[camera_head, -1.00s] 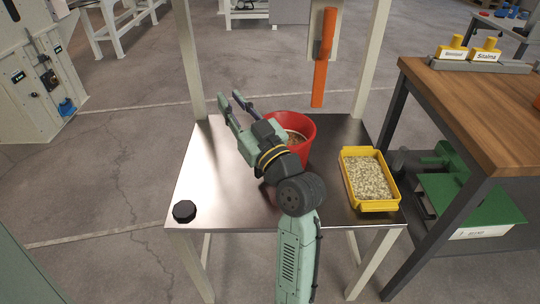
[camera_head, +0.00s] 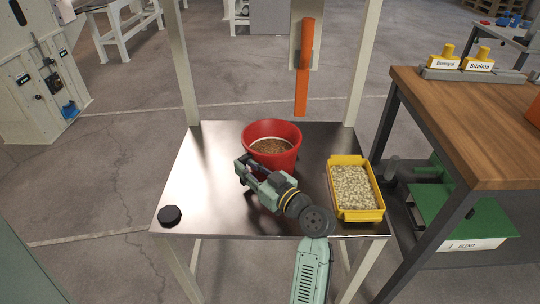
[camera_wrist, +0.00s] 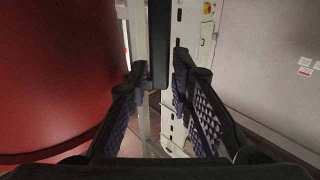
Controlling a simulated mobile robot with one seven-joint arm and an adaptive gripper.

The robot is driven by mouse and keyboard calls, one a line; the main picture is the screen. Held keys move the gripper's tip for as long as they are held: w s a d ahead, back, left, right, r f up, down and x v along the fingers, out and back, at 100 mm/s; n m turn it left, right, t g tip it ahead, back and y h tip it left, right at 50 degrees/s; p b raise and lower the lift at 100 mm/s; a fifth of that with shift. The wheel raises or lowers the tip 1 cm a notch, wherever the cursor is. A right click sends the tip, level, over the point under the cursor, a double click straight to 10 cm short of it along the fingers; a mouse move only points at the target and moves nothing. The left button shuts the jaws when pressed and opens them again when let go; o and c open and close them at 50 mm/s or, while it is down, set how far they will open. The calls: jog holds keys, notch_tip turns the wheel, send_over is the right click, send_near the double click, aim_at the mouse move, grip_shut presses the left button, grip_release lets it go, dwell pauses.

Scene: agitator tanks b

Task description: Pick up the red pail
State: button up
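The red pail (camera_head: 285,162) stands upright on the metal table, with brown grainy contents inside. My gripper (camera_head: 241,171) is low at the near left side of the pail and hides part of its lower wall. In the wrist view the pail's red wall (camera_wrist: 55,75) fills the left side, outside the left finger. My gripper (camera_wrist: 163,80) shows there with its two padded fingers apart and no object between them. I cannot tell whether the left finger touches the pail.
A yellow bin (camera_head: 355,190) of pale pellets stands on the table (camera_head: 205,165) at the right. A black knob-like piece (camera_head: 169,215) lies at the near left corner. Table posts rise at both back corners. An orange bar (camera_head: 304,70) hangs behind. A wooden workbench (camera_head: 475,125) stands at the right.

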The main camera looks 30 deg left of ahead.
jog(key=shift+x, duration=1.2)
jog(key=shift+c, duration=0.6)
grip_shut()
jog(key=shift+r, duration=0.15)
